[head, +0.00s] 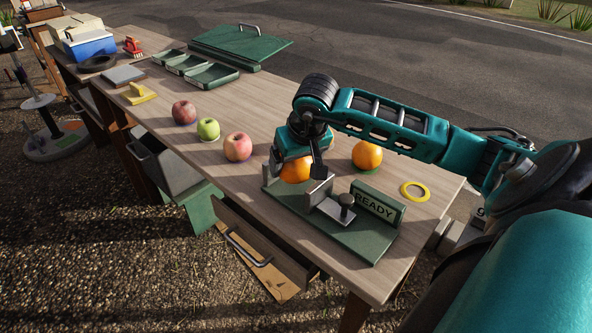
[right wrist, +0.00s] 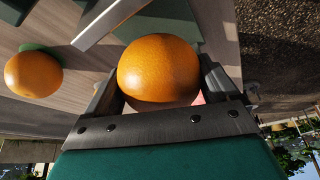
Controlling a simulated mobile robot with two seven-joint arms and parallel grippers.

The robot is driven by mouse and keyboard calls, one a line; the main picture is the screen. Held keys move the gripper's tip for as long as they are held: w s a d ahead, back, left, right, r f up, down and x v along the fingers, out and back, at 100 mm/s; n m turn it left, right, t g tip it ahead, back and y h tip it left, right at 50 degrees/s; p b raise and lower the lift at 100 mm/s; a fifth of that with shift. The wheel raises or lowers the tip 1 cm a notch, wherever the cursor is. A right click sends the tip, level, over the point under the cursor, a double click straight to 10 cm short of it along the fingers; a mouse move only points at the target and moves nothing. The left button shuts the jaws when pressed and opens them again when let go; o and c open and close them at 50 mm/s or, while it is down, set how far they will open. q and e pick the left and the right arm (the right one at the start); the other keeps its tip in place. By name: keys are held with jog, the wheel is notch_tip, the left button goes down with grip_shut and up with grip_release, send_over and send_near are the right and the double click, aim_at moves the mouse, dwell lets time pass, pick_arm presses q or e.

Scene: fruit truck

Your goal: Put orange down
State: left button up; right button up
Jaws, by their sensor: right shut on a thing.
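My right gripper (head: 300,172) is shut on an orange (head: 296,170), just at the left end of a green stand with a "READY" sign (head: 376,203). In the right wrist view the held orange (right wrist: 158,68) sits between the two dark fingers. I cannot tell whether it touches the stand. A second orange (head: 367,155) rests on the table on a small green mat, right of the gripper; it also shows in the right wrist view (right wrist: 33,74). My left gripper is not in view.
On the wooden table (head: 330,258), a pink apple (head: 237,147), a green apple (head: 208,129) and a dark red apple (head: 184,112) stand left of the gripper. A yellow ring (head: 415,191) lies right. Green trays (head: 212,76) and a green lid (head: 241,44) are farther back. An open drawer (head: 252,247) juts out in front.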

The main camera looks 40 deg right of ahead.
jog(key=shift+f, duration=1.65)
jog(key=o, duration=1.1)
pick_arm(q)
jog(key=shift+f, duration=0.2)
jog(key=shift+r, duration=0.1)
pick_arm(e)
jog(key=shift+r, duration=0.35)
pick_arm(q)
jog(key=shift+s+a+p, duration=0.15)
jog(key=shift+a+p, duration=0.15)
jog(key=shift+p, duration=0.1)
pick_arm(e)
jog(key=v, duration=1.1)
jog(key=shift+s+a+r, duration=0.1)
jog(key=shift+s+r, duration=0.1)
jog(key=shift+r, duration=0.1)
